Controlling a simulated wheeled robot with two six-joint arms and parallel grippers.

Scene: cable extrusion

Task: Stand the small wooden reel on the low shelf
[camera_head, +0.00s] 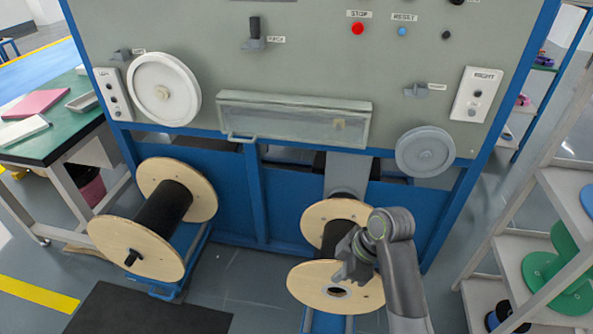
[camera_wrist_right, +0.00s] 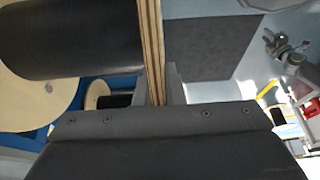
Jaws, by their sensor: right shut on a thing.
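The wooden reel (camera_head: 322,290) with two pale round flanges and a black wound core is at the lower middle of the head view, the smaller of two such reels. My right gripper (camera_head: 350,266) is shut on the near flange's edge. In the right wrist view the flange (camera_wrist_right: 152,45) stands edge-on between the fingers, with the black winding to its left. I cannot tell whether the reel rests on the blue support below it. The low shelf of the rack (camera_head: 480,290) is at the right, partly cut off. A grey jointed part, probably my left gripper (camera_wrist_right: 284,48), shows small in the wrist view.
A larger black-wound reel (camera_head: 137,250) stands on a blue stand at the left. The blue-framed machine (camera_head: 300,75) fills the back. Green reels (camera_head: 560,268) occupy the rack's middle shelf. Floor between the reels is clear; a dark mat (camera_head: 140,312) lies front left.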

